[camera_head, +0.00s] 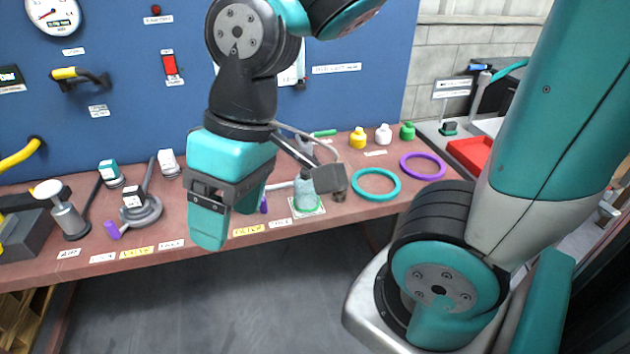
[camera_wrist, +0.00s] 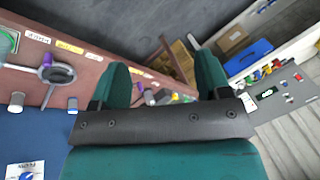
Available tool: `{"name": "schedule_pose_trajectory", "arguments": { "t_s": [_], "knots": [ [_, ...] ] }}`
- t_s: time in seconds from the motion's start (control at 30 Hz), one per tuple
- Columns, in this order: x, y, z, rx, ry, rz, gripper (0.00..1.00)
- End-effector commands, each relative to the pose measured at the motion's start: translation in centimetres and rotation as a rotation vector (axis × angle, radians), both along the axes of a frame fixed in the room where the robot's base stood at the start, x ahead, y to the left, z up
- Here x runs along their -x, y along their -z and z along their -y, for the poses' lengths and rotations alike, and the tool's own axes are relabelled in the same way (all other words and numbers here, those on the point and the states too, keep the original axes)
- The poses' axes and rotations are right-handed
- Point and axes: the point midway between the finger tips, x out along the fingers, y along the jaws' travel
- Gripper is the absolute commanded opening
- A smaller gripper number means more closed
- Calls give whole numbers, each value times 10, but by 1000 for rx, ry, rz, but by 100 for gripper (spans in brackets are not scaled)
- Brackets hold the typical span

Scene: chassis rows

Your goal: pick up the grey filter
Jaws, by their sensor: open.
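I cannot pick out the grey filter with certainty. A pale grey-green translucent cup (camera_head: 306,196) stands upright on a small green-edged white square on the bench, right of my gripper, and may be it. A yellow label (camera_head: 249,230) sits on the bench's front edge below; its text is hard to read. My gripper (camera_head: 228,222) hangs over the bench's front edge, jaws apart and pointing down, with nothing seen between them. In the wrist view its two teal fingers (camera_wrist: 160,85) stand apart. My gripper hides part of the bench behind it.
The brown bench (camera_head: 345,212) carries a grey ring-shaped valve (camera_head: 147,213), a teal ring (camera_head: 376,183), a purple ring (camera_head: 423,166) and several small bottles. A blue panel (camera_head: 120,130) stands behind. Bare floor (camera_head: 240,310) lies in front. A red tray (camera_head: 470,153) is at right.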

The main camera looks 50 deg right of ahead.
Motion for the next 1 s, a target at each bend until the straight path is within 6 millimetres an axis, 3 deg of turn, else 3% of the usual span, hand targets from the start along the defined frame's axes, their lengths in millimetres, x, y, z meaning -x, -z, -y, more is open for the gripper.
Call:
{"name": "schedule_pose_trajectory", "arguments": {
  "t_s": [0.07,0.13,0.23,0.3,0.4,0.5,0.6,0.67,1.0],
  "knots": [
    [-41,5,31,33,245,-49,70],
    [-80,13,74,66,524,-102,70],
    [-122,30,154,111,947,-179,70],
    [-137,44,212,136,1223,-228,70],
    [-141,63,285,164,1550,-286,70],
    [-134,77,335,183,1776,-325,70],
    [-128,86,360,193,1892,-343,70],
    [-126,92,366,195,1919,-350,70],
    [-125,163,365,198,1919,-354,70]
  ]
}}
